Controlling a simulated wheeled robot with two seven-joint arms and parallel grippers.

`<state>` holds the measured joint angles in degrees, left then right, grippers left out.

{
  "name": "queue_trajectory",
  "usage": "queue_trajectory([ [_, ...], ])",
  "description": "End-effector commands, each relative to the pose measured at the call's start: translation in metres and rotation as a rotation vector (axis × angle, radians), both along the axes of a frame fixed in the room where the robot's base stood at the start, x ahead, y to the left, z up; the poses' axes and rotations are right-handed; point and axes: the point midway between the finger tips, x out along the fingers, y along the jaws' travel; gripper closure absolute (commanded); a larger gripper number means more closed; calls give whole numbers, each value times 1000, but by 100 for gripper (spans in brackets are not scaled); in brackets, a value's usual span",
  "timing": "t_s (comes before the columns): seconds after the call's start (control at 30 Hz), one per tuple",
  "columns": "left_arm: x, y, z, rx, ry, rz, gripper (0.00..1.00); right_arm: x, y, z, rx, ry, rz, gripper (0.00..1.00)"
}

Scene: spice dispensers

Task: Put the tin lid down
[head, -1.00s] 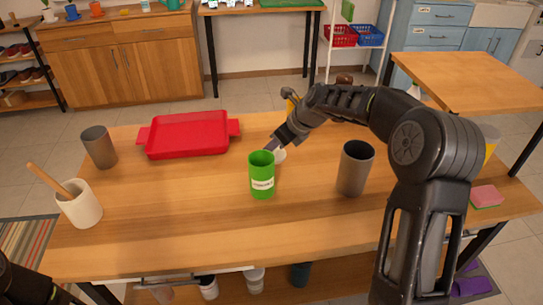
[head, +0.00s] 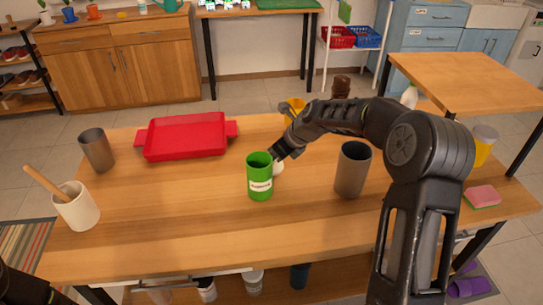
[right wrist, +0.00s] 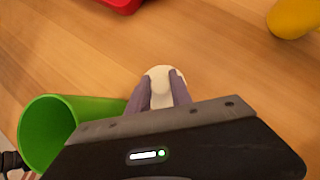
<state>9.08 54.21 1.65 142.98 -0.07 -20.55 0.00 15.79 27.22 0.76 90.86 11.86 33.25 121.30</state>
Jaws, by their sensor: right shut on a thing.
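The tin lid, a small white round piece with a raised knob (right wrist: 160,76), is between the two fingers of my right gripper (right wrist: 160,92). In the head view the lid (head: 278,169) shows partly behind the green tin (head: 260,184). The green tin is upright and open-topped, with a white label. It also shows in the right wrist view (right wrist: 38,125), left of the gripper. My right gripper (head: 277,156) is shut on the lid, low over the table, behind and right of the tin. I cannot tell whether the lid touches the wood. My left gripper is out of view.
A grey cup (head: 352,178) stands right of the tin. A red tray (head: 186,136) lies at the back left, near another grey cup (head: 97,152) and a white crock with a wooden stick (head: 78,212). A yellow object (head: 294,107) is behind my right arm. The front table is clear.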

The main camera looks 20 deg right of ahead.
Motion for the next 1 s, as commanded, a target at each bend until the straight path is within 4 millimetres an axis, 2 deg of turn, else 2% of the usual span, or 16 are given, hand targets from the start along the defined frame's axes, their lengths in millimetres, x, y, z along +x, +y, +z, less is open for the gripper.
queue_trajectory([
  [0.17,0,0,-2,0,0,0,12,0,0,-6,-1,1,1,100],
  [0.2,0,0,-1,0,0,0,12,0,0,-5,0,0,1,71],
  [0.43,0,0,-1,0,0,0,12,0,0,-5,0,0,1,52],
  [0.77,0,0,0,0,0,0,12,0,0,-2,0,-1,0,52],
  [0.87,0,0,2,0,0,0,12,0,0,6,0,-2,0,52],
  [1.0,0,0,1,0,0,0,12,-10,-7,23,-1,-4,-1,52],
])
